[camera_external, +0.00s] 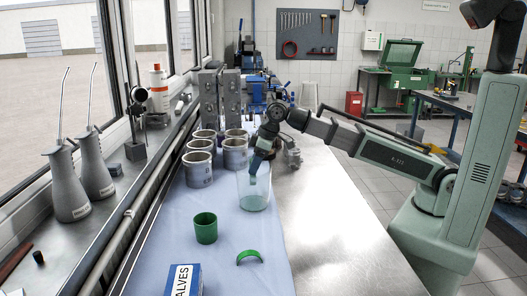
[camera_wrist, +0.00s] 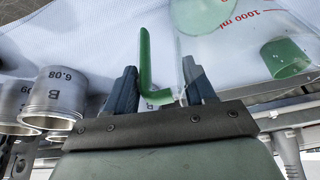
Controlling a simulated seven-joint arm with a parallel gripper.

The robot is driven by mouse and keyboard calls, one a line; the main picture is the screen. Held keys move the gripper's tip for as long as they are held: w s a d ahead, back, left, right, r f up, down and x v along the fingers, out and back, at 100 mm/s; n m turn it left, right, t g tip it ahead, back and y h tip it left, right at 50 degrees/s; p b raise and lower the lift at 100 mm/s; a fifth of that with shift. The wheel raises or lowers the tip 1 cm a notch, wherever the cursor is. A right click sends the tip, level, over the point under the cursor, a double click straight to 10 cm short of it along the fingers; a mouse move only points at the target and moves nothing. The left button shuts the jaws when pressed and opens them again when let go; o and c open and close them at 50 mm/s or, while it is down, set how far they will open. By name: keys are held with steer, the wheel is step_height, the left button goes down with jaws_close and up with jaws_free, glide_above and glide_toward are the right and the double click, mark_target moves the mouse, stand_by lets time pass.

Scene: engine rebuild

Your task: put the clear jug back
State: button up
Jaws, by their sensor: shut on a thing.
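The clear jug (camera_external: 257,194) is upright over the pale blue mat (camera_external: 185,245) in the external view. I cannot tell whether its base touches the mat. My gripper (camera_external: 255,166) is at its upper rim, fingers pointing down. In the wrist view the jaws of my gripper (camera_wrist: 160,82) have a green handle-like strip (camera_wrist: 145,55) and a transparent wall of the jug (camera_wrist: 183,75) between them. Red "1000 ml" lettering shows beyond the wall. My gripper is shut on the jug. Part of its rim is hidden by the fingers.
Several metal cylinder liners (camera_external: 198,170) stand behind and left of the jug. A green cup (camera_external: 206,230) and a green arc (camera_external: 249,256) are in front of it. A blue and white box (camera_external: 183,281) is at the front. The bare metal bench (camera_external: 325,220) at right is clear.

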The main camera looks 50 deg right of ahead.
steer(key=o, duration=1.4)
steer(key=shift+f, duration=0.15)
steer(key=v, duration=1.2)
